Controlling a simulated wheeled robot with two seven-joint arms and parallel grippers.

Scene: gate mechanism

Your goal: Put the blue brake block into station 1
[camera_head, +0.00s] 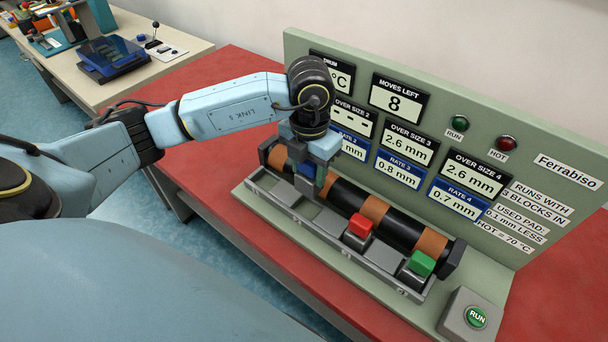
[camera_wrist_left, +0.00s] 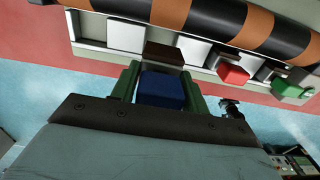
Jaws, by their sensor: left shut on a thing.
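My left gripper (camera_head: 312,184) is shut on the blue brake block (camera_wrist_left: 162,90), which sits between its green fingers in the left wrist view. A dark brown pad (camera_wrist_left: 165,55) is on the block's far end. In the head view the gripper hides most of the block. The gripper is over the left part of the grey station tray (camera_head: 330,240), close to the striped drum (camera_head: 345,195). In the wrist view, the block is between the leftmost pale slot (camera_wrist_left: 126,36) and another pale slot (camera_wrist_left: 194,50). I cannot tell whether it touches the tray.
A red block (camera_head: 360,226) and a green block (camera_head: 421,263) sit in stations to the right. A green panel (camera_head: 450,120) stands behind the drum and shows 8 moves left. A run button (camera_head: 476,317) is at the right front. The red table (camera_head: 225,110) is clear at left.

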